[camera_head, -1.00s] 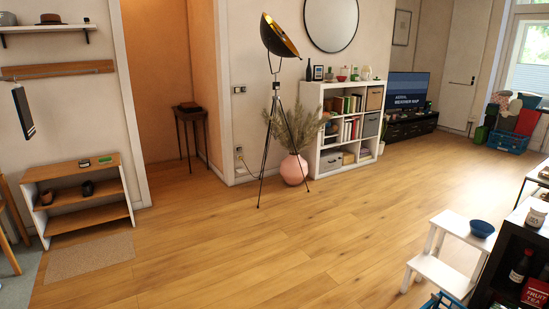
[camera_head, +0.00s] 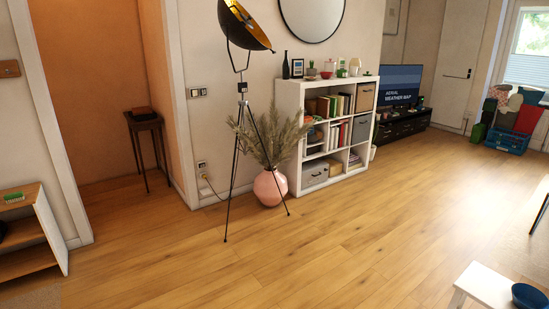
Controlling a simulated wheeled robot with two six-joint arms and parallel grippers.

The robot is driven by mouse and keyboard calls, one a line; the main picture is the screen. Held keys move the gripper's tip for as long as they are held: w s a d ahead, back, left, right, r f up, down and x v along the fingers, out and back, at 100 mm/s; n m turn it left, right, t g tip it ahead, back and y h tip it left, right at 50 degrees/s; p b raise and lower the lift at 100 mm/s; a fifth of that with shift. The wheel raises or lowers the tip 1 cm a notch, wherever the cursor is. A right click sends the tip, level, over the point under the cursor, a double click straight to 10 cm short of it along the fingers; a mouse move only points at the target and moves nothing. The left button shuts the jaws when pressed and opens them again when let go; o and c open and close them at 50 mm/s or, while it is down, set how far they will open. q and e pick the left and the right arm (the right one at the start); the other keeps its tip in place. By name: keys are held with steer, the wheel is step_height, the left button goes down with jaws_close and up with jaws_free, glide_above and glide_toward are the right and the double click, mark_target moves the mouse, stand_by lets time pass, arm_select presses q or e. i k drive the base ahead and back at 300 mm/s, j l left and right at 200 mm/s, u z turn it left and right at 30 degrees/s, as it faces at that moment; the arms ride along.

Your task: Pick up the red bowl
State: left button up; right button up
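A small red item that looks like a bowl (camera_head: 326,75) sits on top of the white cube shelf (camera_head: 291,98), among other small things. It is far off and small, so its shape is hard to make out. Neither of my grippers is in view.
A tripod lamp (camera_head: 240,85) and a pink vase (camera_head: 269,187) with dry stems stand left of the shelf. A white step stool (camera_head: 482,286) with a blue bowl (camera_head: 528,297) is at the lower right. The wooden floor (camera_head: 330,240) before the shelf is clear.

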mark_target(326, 76)
steer(key=i+z, duration=0.1)
steer(key=i, duration=0.4)
steer(key=i+j+z, duration=0.1)
steer(key=i, duration=0.4)
steer(key=i+j+z, duration=0.15)
steer(key=i, duration=0.35)
steer(key=i+j+z, duration=0.1)
steer(key=i, duration=0.4)
steer(key=i+l+z, duration=0.1)
steer(key=i+z, duration=0.25)
steer(key=i, duration=0.3)
steer(key=i+z, duration=0.3)
steer(key=i, duration=0.3)
steer(key=i+j+z, duration=0.35)
steer(key=i, duration=0.3)
steer(key=i+l, duration=0.1)
steer(key=i, duration=1.05)
steer(key=i+l+u, duration=0.1)
steer(key=i, duration=0.5)
